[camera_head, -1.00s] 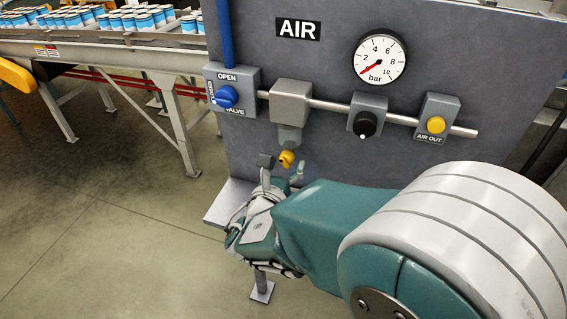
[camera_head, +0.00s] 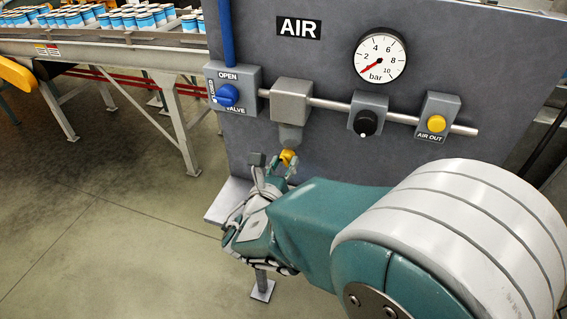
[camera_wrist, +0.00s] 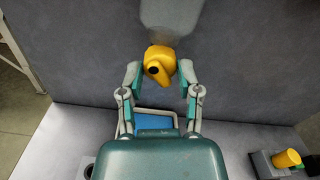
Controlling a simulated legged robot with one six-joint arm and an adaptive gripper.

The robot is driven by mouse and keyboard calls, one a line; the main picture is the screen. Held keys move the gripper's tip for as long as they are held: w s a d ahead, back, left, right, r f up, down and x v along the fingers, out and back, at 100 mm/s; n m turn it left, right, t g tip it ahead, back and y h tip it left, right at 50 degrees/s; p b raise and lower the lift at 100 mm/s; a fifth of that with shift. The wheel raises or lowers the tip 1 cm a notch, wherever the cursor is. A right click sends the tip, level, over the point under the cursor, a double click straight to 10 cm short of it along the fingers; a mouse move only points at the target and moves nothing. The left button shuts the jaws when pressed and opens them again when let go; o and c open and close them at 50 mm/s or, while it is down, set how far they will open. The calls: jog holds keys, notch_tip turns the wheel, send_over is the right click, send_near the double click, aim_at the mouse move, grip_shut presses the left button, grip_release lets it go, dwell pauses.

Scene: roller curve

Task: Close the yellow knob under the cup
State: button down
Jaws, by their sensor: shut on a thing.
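The yellow knob (camera_head: 288,157) sits right under the grey cup (camera_head: 290,138), which hangs below a grey block on the pipe. In the wrist view the knob (camera_wrist: 160,66) is between the two fingertips of my gripper (camera_wrist: 160,74), with a dark round spot on its face. The cup (camera_wrist: 172,14) shows above it. My gripper (camera_head: 275,165) reaches up from below, one finger on each side of the knob, and is shut on it. The exact contact of the fingertips is hard to see.
The grey panel (camera_head: 330,150) stands close behind the knob. It carries a blue valve knob (camera_head: 227,95), a gauge (camera_head: 380,57), a black knob (camera_head: 365,123) and a yellow air-out button (camera_head: 436,123). A conveyor with cans (camera_head: 140,20) stands at the back left.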

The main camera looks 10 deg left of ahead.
jog(key=shift+c, duration=1.5)
grip_release()
jog(key=shift+a, duration=0.15)
jog(key=s+a, duration=0.1)
jog(key=s, duration=1)
jog(key=shift+s, duration=0.4)
jog(key=shift+f, duration=0.1)
